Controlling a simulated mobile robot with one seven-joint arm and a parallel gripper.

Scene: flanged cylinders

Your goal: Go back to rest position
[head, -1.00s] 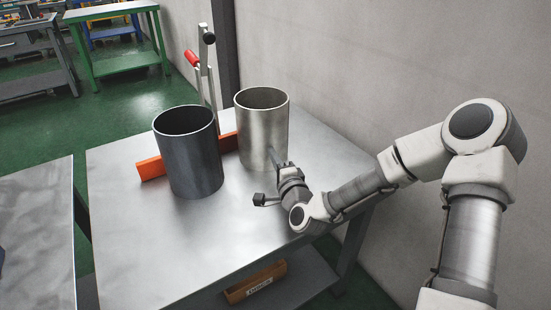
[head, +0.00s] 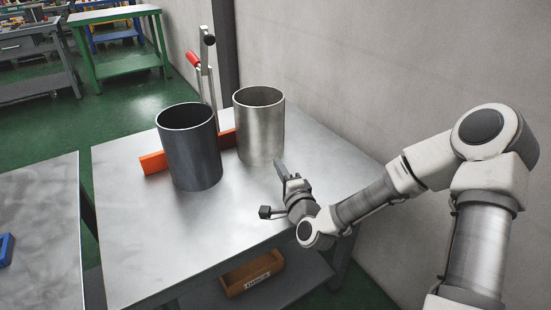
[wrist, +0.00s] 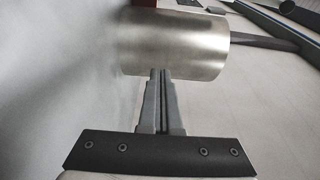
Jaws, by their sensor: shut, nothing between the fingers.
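My gripper (head: 279,166) is at the right of the metal table, just in front of the light steel cylinder (head: 260,128). In the wrist view my gripper (wrist: 161,73) has its two fingers together with nothing between them, and the light cylinder (wrist: 175,45) lies beyond the tips. A small gap shows between the tips and the cylinder in the head view. A dark grey cylinder (head: 191,150) stands upright to the left of the light one. Both cylinders are open at the top.
The metal table (head: 150,240) is clear at its front and left. An orange bar (head: 153,162) lies behind the cylinders, near a red-handled clamp (head: 203,70). A wall (head: 340,80) rises on the right.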

